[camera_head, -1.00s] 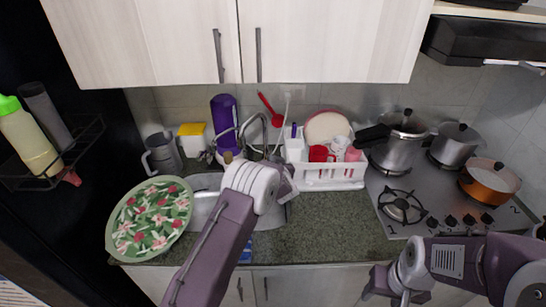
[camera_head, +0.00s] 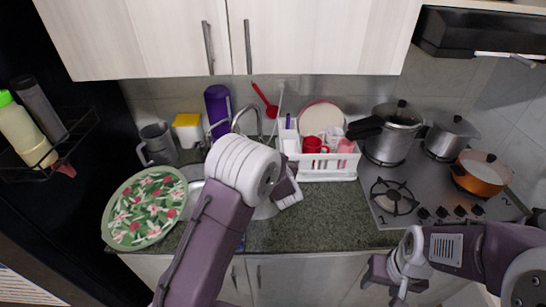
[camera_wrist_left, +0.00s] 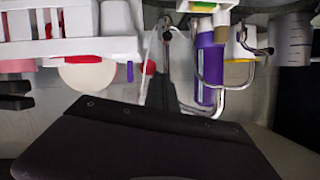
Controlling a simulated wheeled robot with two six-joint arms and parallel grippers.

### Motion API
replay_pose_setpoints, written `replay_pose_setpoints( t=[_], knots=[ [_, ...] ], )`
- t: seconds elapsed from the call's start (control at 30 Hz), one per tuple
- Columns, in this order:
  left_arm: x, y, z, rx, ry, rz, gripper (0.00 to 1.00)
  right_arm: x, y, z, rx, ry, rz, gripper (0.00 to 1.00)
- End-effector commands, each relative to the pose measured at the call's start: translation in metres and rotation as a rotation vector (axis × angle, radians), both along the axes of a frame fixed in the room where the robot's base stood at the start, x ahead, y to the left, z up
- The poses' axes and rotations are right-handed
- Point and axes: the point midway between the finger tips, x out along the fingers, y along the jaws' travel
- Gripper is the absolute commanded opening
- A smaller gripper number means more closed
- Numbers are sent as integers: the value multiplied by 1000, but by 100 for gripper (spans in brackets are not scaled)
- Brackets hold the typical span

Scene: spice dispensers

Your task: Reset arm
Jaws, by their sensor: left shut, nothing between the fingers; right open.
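My left arm reaches over the sink from the lower left in the head view, its wrist bent to the right. My left gripper (camera_wrist_left: 160,75) shows in the left wrist view as a dark body with narrow fingers, shut and empty. In the head view its fingers are mostly hidden behind the wrist. My right gripper (camera_head: 385,284) is open and empty at the lower right, in front of the cabinet doors and below the counter edge.
A white dish rack (camera_head: 328,167) stands right of my left wrist. A purple bottle (camera_head: 217,108) and faucet (camera_head: 247,112) are behind it. A floral plate (camera_head: 146,207) lies left. The stove (camera_head: 395,200) holds pots.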

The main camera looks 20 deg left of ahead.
Motion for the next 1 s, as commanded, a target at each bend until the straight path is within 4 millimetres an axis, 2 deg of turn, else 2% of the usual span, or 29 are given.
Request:
replay_pose_setpoints(
  t=[0.17,0.23,0.27,0.37,0.4,0.47,0.5,0.57,0.67,0.73,0.8,0.9,1.0],
  knots=[
    [0,0,1,0,-1,1,0,0,0,0,0,0,0,55],
    [1,7,5,-2,-9,14,0,0,0,0,0,0,0,55],
    [2,12,12,-6,-22,23,0,0,0,0,0,0,0,55],
    [2,36,53,-22,-89,65,0,0,0,1,0,0,0,55],
    [-4,48,75,-17,-114,66,0,0,0,1,0,0,0,55],
    [-17,54,92,-31,-95,15,0,0,0,0,0,0,0,55],
    [-29,52,93,-58,-53,-38,0,0,0,0,0,0,0,55],
    [-55,40,80,-120,52,-128,0,0,0,0,0,0,0,55],
    [-114,19,39,-223,284,-231,0,0,0,0,0,0,0,55],
    [-161,8,9,-277,460,-264,0,0,0,0,0,0,0,55],
    [-209,2,-19,-319,637,-270,0,0,0,0,0,0,0,55],
    [-269,0,-48,-356,856,-242,0,0,0,0,0,0,0,55],
    [-308,3,-61,-381,1003,-192,0,0,0,0,0,0,0,55]
  ],
)
